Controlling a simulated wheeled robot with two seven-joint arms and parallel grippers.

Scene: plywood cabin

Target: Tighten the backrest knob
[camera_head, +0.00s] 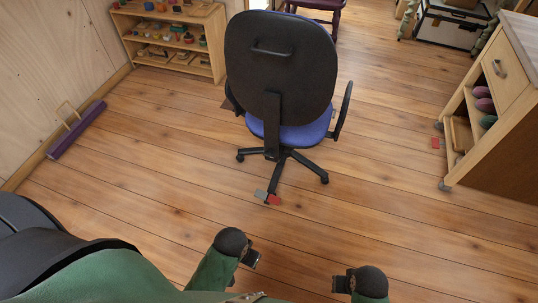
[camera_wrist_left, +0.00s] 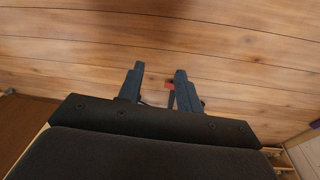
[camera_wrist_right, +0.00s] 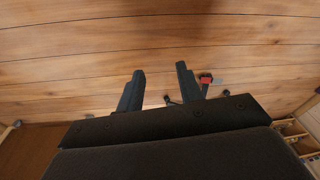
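The office chair (camera_head: 285,75) stands ahead of me with its black backrest towards me and a blue seat (camera_head: 300,133) beyond. A black support post (camera_head: 271,125) runs down from the backrest. I cannot make out a separate knob on it. My left gripper (camera_head: 250,258) is low in front of the chair, well apart from it. Its fingers (camera_wrist_left: 160,72) are spread and empty in the left wrist view. My right gripper (camera_head: 342,284) is low and further right, also apart from the chair. Its fingers (camera_wrist_right: 160,72) are spread and empty in the right wrist view.
Red (camera_head: 274,200) and grey-green flat pieces lie by the chair's front foot. A wooden shelf (camera_head: 172,40) stands back left, a purple bar-like object (camera_head: 76,130) by the left wall. A wooden cabinet (camera_head: 500,100) stands right.

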